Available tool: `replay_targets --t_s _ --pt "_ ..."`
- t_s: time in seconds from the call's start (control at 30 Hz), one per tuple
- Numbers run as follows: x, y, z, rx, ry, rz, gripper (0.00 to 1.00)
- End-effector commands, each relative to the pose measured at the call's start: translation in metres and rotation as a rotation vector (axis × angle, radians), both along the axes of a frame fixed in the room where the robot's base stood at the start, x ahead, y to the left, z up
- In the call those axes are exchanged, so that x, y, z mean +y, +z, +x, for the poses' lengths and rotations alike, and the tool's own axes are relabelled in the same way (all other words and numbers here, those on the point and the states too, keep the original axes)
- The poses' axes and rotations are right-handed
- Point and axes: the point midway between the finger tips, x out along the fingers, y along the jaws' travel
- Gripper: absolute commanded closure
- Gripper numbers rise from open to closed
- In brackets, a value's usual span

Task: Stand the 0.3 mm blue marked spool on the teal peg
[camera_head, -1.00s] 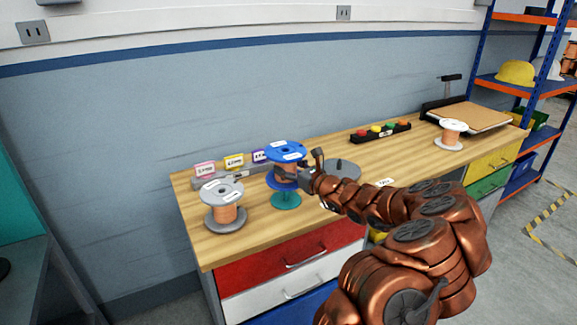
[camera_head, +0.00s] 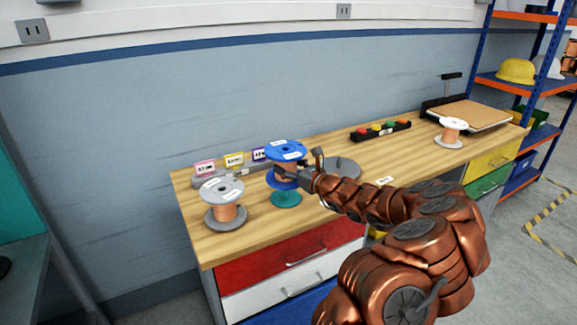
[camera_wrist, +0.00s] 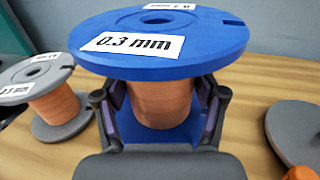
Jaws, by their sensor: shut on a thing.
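The blue spool (camera_head: 286,150) has copper-coloured wire and white labels. In the wrist view its top flange (camera_wrist: 160,42) reads 0.3 mm. My gripper (camera_head: 296,174) is shut on its wire core, and the fingers (camera_wrist: 160,108) flank the core in the wrist view. The spool is upright, directly above the teal peg's round base (camera_head: 286,199). The peg's shaft is hidden, so I cannot tell how far the spool is over it or whether it touches the base.
Tags (camera_head: 234,161) stand behind. A white spool (camera_head: 451,132) and a button strip (camera_head: 381,131) stand farther right on the wooden bench (camera_head: 240,237).

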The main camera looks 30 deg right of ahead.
Motion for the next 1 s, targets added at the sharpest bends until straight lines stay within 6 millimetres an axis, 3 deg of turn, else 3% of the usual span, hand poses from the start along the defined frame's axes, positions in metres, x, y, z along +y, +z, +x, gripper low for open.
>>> replay_targets --t_s 1.0 --pt "0.0 -0.023 0.0 -0.002 0.001 -0.001 0.96"
